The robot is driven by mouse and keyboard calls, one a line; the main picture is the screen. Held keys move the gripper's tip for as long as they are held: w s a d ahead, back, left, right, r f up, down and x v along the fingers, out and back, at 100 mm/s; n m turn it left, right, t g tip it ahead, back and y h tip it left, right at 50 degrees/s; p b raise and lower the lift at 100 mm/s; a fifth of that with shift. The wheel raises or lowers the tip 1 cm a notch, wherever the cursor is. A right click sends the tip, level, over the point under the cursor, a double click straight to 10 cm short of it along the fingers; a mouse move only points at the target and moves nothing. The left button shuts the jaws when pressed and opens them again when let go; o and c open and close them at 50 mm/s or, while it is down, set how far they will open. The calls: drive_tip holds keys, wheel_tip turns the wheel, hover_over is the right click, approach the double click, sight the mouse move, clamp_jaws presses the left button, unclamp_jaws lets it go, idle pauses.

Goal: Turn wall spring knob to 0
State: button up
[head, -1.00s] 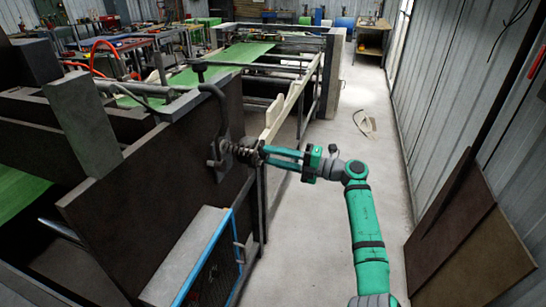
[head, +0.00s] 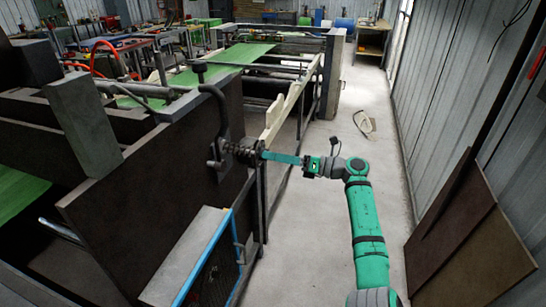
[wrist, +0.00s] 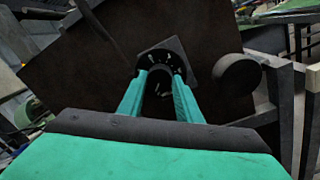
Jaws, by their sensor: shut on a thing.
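The wall spring knob sits at the outer end of a coiled spring (head: 238,151) that sticks out from the dark upright panel (head: 140,190) of the machine. My gripper (head: 264,155) reaches it from the right, with its teal fingers level and seen edge-on. In the wrist view my gripper (wrist: 160,76) has one finger on each side of the dark round knob (wrist: 158,84) and is shut on it. Behind the knob is a dark dial plate (wrist: 172,56) with small pale marks. The numbers are too small to read.
A bent dark rod (head: 219,105) rises beside the spring. A blue-framed mesh guard (head: 215,265) stands below. A pale rail (head: 285,112) runs behind the fingers. The floor (head: 335,210) around my arm is clear, with brown boards (head: 470,225) leaning at the right.

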drive_tip(key=shift+f+n, duration=0.15)
drive_tip(key=shift+n, duration=0.25)
drive_tip(key=shift+d, duration=0.1)
drive_tip(key=o, duration=1)
drive_tip(key=shift+o, duration=0.2)
drive_tip(key=v, duration=1)
drive_tip(key=shift+d, duration=0.35)
drive_tip(key=shift+s, duration=0.15)
